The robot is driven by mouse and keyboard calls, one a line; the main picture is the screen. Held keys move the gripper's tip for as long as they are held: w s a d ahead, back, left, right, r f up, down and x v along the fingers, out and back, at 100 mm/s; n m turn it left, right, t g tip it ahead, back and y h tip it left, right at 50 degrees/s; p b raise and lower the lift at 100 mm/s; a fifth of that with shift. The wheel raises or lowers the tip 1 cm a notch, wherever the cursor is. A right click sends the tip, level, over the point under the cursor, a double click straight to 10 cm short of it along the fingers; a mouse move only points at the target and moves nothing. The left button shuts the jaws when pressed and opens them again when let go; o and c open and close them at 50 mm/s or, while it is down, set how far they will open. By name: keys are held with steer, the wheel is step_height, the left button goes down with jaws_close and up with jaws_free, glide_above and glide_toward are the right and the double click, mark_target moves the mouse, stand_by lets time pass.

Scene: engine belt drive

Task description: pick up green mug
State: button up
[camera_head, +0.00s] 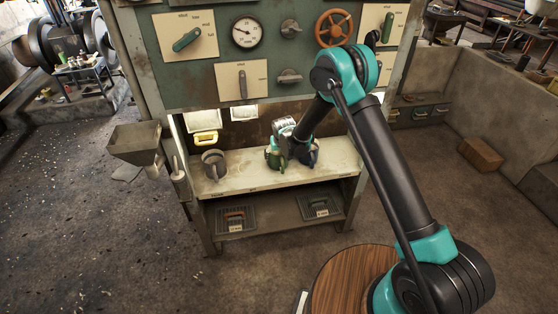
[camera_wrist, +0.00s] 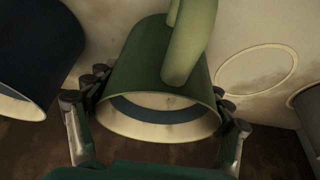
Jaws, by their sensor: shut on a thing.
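The green mug (camera_wrist: 150,75) fills the middle of the wrist view, its lighter green handle at the top and its pale inside with a dark band showing at the rim. My gripper (camera_wrist: 155,118) has one finger on each side of the mug and is shut on it. In the head view the green mug (camera_head: 272,158) is at the pale shelf, partly hidden by my gripper (camera_head: 284,150). I cannot tell whether its base touches the shelf.
A dark blue mug (camera_wrist: 35,55) is close on the left in the wrist view; it shows right of my gripper in the head view (camera_head: 313,156). A grey mug (camera_head: 214,164) stands further left on the shelf (camera_head: 240,178). The control panel (camera_head: 240,95) overhangs behind.

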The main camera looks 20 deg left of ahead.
steer(key=shift+c, duration=1.4)
